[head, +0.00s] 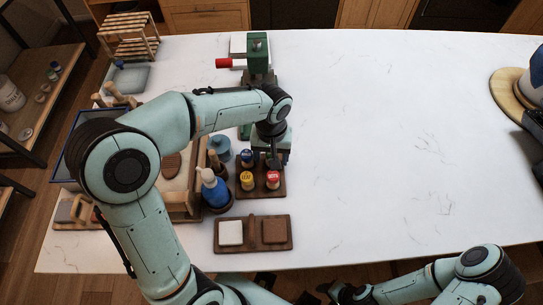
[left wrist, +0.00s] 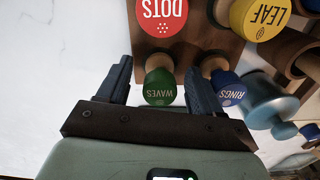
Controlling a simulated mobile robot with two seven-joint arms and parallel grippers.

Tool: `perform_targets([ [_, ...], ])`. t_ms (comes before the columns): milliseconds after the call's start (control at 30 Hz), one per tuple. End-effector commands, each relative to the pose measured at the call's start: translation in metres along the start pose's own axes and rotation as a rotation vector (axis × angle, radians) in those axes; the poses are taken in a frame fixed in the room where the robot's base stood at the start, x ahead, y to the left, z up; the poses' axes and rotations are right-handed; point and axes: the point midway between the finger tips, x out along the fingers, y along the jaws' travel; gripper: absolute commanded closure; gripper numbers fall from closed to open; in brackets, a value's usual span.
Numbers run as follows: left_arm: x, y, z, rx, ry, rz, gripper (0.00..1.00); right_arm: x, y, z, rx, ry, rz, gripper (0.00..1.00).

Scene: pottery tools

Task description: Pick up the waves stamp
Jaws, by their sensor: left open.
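The waves stamp (left wrist: 159,88) has a round green top lettered WAVES and stands in a wooden holder (head: 262,190). In the left wrist view it sits between the two fingers of my left gripper (left wrist: 158,68), which is open around it. In the head view my left gripper (head: 274,160) reaches down over the holder's back right corner and hides the waves stamp. Contact between fingers and stamp is not clear. My right gripper (head: 343,293) is at the bottom edge, partly cut off, its fingers unclear.
The blue rings stamp (left wrist: 228,89) is close beside one left finger. The red dots stamp (head: 273,179) and yellow leaf stamp (head: 247,181) share the holder. A blue bottle (head: 214,187) and a wooden tray (head: 253,247) are nearby. The white table (head: 390,150) is clear to the right.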

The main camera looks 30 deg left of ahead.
Motion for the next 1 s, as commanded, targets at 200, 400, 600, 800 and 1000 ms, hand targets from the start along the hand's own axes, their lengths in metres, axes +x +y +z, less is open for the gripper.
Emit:
perform_targets([
  [200,-0.001,0.000,0.000,0.000,0.000,0.000,0.77,0.000,0.000,0.000,0.000,0.000,0.000,0.40],
  [400,-0.001,0.000,0.000,0.000,0.000,0.000,0.96,0.000,0.000,0.000,0.000,0.000,0.000,0.40],
  [600,-0.006,0.001,-0.001,0.000,0.002,0.002,0.96,-0.001,-0.001,-0.001,0.000,0.001,0.000,0.40],
  [800,-0.042,0.001,-0.001,0.001,0.005,0.003,0.96,-0.006,-0.003,-0.003,-0.001,0.004,-0.001,0.40],
  [1000,-0.081,0.001,-0.001,0.000,0.004,0.004,0.96,-0.012,-0.006,-0.005,-0.003,0.008,-0.003,0.40],
])
